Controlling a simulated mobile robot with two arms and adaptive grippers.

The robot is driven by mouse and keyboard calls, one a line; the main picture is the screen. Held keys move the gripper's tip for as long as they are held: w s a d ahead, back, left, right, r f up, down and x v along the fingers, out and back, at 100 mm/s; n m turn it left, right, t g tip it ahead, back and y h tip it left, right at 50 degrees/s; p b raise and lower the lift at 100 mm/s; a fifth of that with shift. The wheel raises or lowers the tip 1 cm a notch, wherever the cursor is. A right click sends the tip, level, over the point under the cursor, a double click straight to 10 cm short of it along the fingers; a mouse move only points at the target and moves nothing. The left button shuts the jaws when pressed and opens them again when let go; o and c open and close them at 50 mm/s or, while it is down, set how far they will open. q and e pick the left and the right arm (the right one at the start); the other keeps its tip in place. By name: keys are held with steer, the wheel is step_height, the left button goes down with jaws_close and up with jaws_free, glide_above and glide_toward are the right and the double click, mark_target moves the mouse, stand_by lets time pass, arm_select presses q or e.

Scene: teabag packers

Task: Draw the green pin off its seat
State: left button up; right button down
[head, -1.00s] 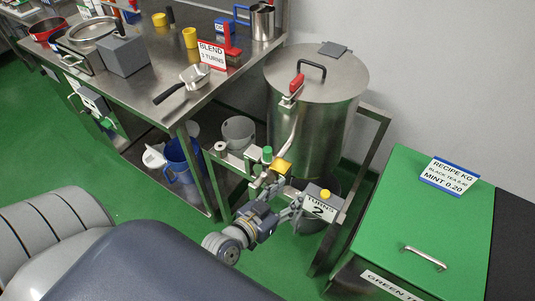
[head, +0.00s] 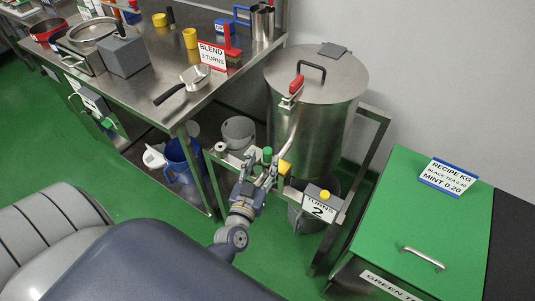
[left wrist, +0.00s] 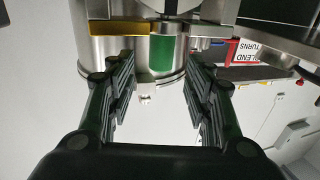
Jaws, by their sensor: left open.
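The green pin (head: 267,152) stands on the metal rail (head: 235,161) in front of the big steel drum. In the left wrist view the green pin (left wrist: 162,52) is ahead, between the lines of the two fingers. My left gripper (head: 260,168) is open and empty, with its fingers close by the pin in the head view. In the left wrist view the two fingers (left wrist: 160,78) are spread wide, with a clear gap between them. I cannot tell whether a finger touches the pin. Its seat is mostly hidden. My right gripper is not in view.
A yellow piece (head: 284,167) sits just right of the pin. The steel drum (head: 310,125) rises behind. A "TURNS 2" sign (head: 319,209) with a yellow knob is at right. A steel bench (head: 165,115) stands left, a green-topped cabinet (head: 405,215) right.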

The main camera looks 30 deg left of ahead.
mark_target(266, 156)
arm_select(q)
steer(key=shift+f+x, duration=0.2)
steer(key=shift+x, duration=1.1)
steer(key=shift+f+x, duration=0.15)
steer(key=shift+x, duration=1.2)
steer(key=shift+s, duration=0.1)
steer(key=shift+c, duration=0.6)
jaws_close()
